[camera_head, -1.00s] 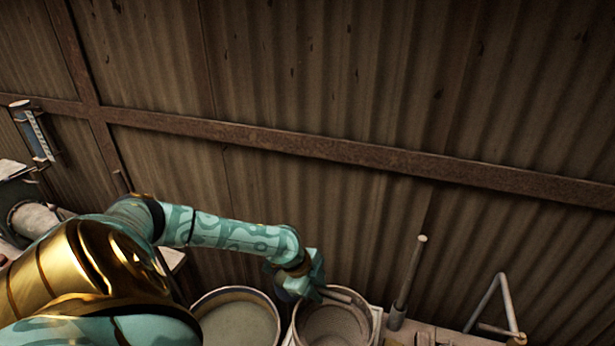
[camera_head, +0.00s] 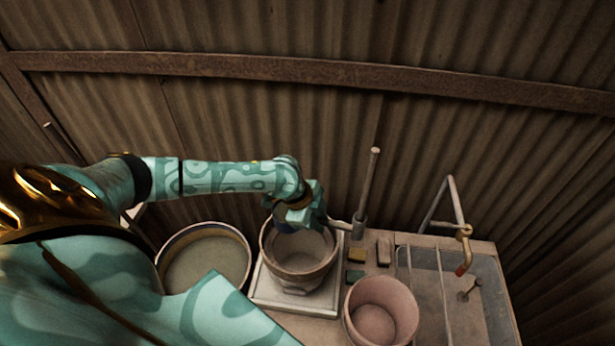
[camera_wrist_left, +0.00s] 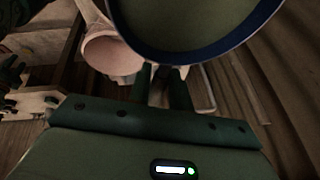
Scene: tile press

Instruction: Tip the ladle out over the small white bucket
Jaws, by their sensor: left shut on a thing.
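My left gripper (camera_head: 312,212) is over the far rim of a pale bucket (camera_head: 300,268) that stands upright on a square white tray. In the left wrist view the fingers (camera_wrist_left: 165,88) are shut, close together, at the edge of a large round blue-rimmed thing (camera_wrist_left: 190,28), which looks like the ladle's bowl. Its inside is plain grey-green; I cannot tell how full or tilted it is. In the head view the ladle is mostly hidden by the gripper. A second, pinkish-white bucket (camera_head: 382,312) stands to the right. My right gripper is out of view.
A wide, shallow basin (camera_head: 205,265) stands left of the pale bucket. An upright rod (camera_head: 368,185) stands just right of the gripper. Small blocks (camera_head: 356,254) lie near it. A sink with a bent pipe (camera_head: 462,225) is at the right. A corrugated wall closes the back.

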